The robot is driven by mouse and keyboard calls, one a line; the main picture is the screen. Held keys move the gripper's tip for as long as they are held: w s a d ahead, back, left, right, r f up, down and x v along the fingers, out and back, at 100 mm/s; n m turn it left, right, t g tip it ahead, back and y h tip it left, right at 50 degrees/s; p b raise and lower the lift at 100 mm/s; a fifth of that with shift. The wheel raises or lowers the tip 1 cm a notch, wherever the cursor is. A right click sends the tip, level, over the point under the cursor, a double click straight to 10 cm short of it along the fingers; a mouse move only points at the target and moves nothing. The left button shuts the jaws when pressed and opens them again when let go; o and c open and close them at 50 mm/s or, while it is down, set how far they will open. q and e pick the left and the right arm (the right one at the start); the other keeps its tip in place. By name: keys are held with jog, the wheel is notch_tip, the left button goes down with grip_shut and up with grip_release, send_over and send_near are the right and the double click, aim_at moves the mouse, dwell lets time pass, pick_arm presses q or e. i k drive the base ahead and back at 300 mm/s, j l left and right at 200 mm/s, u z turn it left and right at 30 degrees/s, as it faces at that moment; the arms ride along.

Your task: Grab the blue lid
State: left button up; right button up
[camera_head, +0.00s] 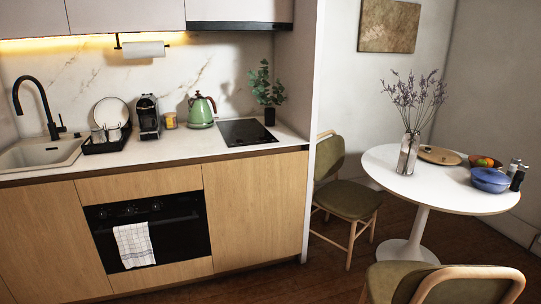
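A blue lid (491,175) sits on a round blue pot (488,185) at the right side of the white round table (400,166). The lid and pot look much the same blue, and the lid appears closed on the pot. Neither of my grippers shows in the head view, so I cannot see their state or where they are relative to the lid.
On the table, a vase (407,154) of dried flowers, a wooden board (440,155), a fruit bowl (484,162) and dark shakers (518,178) stand near the pot. Chairs (346,197) and (440,284) flank the table. A counter (150,152) runs along the left.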

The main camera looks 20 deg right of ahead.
aim_at(491, 175)
jog(key=k+l, duration=0.15)
jog(key=l, duration=0.85)
jog(key=k+l+z, duration=0.15)
jog(key=l, duration=2.45)
jog(key=i+l+z, duration=0.1)
jog(key=l, duration=1.1)
jog(key=i+l+z, duration=0.1)
jog(key=l, duration=0.45)
jog(key=i+l, duration=0.1)
jog(key=l, duration=0.5)
jog(key=i+l, duration=0.4)
jog(key=l, duration=0.2)
jog(key=i+l+z, duration=0.15)
jog(key=i+l, duration=0.2)
jog(key=l, duration=0.25)
